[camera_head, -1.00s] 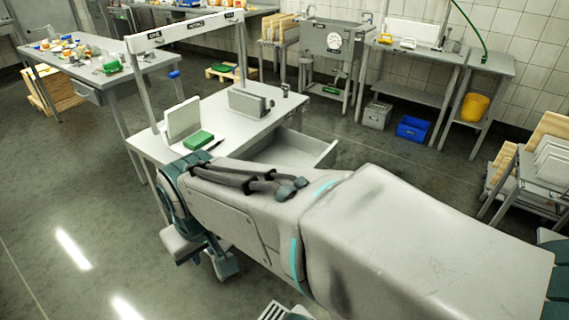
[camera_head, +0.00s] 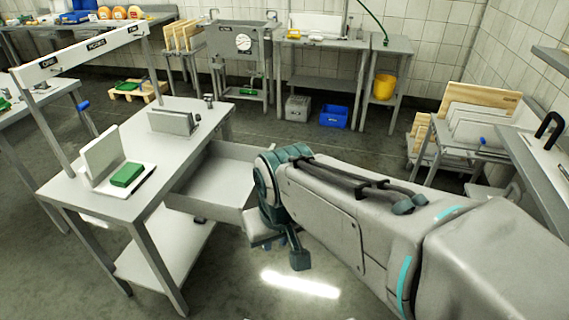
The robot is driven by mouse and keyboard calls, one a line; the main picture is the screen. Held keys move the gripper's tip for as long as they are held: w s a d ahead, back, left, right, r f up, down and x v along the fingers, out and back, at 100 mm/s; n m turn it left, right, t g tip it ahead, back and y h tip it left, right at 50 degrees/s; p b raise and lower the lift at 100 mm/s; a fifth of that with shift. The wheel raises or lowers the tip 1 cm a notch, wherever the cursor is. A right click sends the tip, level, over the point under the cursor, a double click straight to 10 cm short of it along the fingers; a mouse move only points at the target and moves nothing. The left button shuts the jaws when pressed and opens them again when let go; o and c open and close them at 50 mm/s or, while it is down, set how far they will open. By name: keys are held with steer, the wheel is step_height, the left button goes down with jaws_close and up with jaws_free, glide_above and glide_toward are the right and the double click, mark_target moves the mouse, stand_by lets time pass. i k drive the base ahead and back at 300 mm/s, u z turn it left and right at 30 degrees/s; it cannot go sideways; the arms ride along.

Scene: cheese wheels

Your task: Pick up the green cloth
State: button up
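A green folded item (camera_head: 127,174) lies on a white board at the left end of the grey table (camera_head: 75,185); I cannot tell if it is cloth. Another green item (camera_head: 248,91) lies on the lower shelf under the sink, and a green item (camera_head: 127,86) rests on a wooden pallet at the back left. My gripper (camera_head: 280,252) hangs low at the end of my arm, in front of the table's open drawer and apart from the green items. Its fingers are partly hidden and too unclear to show how wide they stand.
The open drawer (camera_head: 222,188) juts from the table towards my arm. A rack of boards (camera_head: 468,130) stands right. The floor between is clear.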

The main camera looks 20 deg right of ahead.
mark_target(130, 171)
steer(key=z, duration=0.35)
steer(key=i, duration=1)
steer(key=u, duration=3.25)
steer(key=i, duration=1.35)
steer(key=z, duration=0.2)
